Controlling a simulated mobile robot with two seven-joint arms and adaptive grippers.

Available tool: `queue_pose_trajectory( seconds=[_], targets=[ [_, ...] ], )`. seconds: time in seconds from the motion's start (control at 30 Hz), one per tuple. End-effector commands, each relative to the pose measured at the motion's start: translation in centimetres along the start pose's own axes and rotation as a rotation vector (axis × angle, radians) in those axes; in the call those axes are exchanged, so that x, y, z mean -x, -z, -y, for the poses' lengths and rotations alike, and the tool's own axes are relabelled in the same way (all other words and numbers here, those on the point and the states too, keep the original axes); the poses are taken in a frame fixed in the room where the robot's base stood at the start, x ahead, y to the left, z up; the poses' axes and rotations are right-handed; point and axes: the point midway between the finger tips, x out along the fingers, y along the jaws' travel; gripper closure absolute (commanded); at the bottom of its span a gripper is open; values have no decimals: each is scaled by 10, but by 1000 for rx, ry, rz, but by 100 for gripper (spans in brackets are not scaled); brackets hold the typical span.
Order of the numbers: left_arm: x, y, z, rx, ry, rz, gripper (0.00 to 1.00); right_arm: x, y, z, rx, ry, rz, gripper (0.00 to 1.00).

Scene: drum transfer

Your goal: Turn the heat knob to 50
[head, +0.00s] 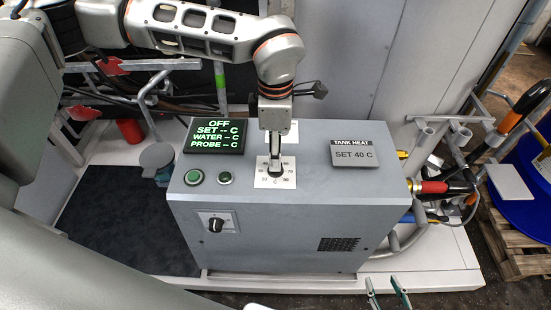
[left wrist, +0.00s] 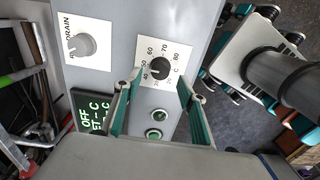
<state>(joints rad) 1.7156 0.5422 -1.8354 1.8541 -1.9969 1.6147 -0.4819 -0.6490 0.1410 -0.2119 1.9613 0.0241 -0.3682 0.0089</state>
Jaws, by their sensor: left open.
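The heat knob (head: 276,170) is black on a white dial plate on top of the grey cabinet (head: 320,200). In the left wrist view the heat knob (left wrist: 160,68) shows among numbers from 40 to 80; its exact setting is hard to read. My left gripper (head: 275,148) is above the knob, pointing down. In the left wrist view its teal fingers (left wrist: 156,85) are apart, one on each side of the dial, with nothing between them held. My right gripper (head: 387,291) shows at the bottom edge, its two teal fingers apart and empty.
A display (head: 215,136) reads OFF with dashes. A sign (head: 352,153) reads TANK HEAT SET 40 C. A grey drain knob (left wrist: 83,45) and two round buttons (head: 209,177) are near the dial. Another black knob (head: 216,224) is on the cabinet's front. Pipes (head: 440,150) stand at right.

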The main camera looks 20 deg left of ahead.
Motion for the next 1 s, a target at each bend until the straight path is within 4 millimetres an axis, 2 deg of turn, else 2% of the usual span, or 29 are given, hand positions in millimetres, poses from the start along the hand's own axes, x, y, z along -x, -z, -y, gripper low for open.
queue_pose_trajectory(
  seconds=[0.03,0.2,0.4,0.6,1.0],
  targets=[
    [12,0,-1,1,-3,2,59,0,0,0,-1,0,-1,60],
    [45,0,-1,1,-3,1,59,0,1,0,-1,0,-1,60],
    [70,0,0,0,-2,1,59,0,1,0,-1,0,-2,60],
    [77,0,0,0,1,0,59,0,1,0,-2,0,-2,60],
    [77,0,0,0,1,0,59,0,1,1,-2,1,-2,60]
  ],
)
